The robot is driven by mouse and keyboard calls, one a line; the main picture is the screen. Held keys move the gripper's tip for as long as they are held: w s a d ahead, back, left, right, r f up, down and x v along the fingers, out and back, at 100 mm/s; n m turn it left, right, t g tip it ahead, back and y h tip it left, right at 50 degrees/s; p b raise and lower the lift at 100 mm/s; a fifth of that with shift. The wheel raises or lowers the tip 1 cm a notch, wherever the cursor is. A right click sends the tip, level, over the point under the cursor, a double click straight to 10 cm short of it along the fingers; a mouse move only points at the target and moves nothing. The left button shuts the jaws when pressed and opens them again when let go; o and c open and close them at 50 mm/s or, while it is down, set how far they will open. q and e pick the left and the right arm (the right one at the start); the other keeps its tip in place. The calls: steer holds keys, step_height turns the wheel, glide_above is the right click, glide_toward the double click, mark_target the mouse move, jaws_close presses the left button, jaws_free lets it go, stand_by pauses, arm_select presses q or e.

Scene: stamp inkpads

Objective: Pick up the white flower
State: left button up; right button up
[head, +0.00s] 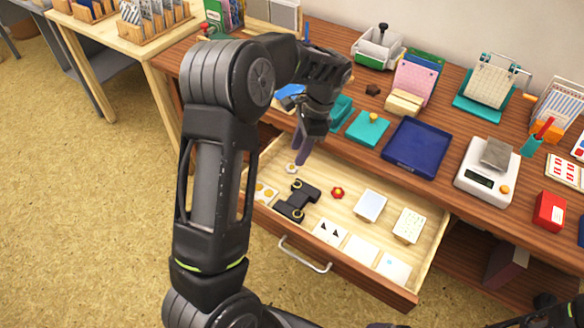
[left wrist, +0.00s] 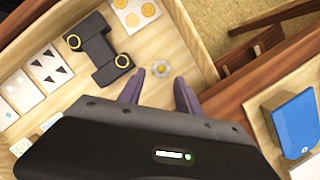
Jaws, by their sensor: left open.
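The white flower (head: 292,168), small with a yellow centre, lies in the open wooden drawer (head: 343,278), towards its back left. It also shows in the left wrist view (left wrist: 161,68), just beyond the fingertips. My left gripper (head: 302,152) points down into the drawer, close beside and above the flower. In the left wrist view its two purple-grey fingers (left wrist: 158,80) are spread apart, with nothing between them. The flower looks clear of both fingers. I cannot make out my right gripper.
In the drawer, a black double-ended object (head: 297,202) lies in front of the flower. A red flower-like piece (head: 337,193) and several pale tiles lie to the right. The desk top above holds a blue inkpad (head: 417,147), a teal pad (head: 368,129) and a white scale (head: 487,172).

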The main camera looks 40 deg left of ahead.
mark_target(293, 166)
arm_select(q)
steer(key=shift+x, duration=2.55)
steer(key=shift+w, duration=0.15)
jaws_close()
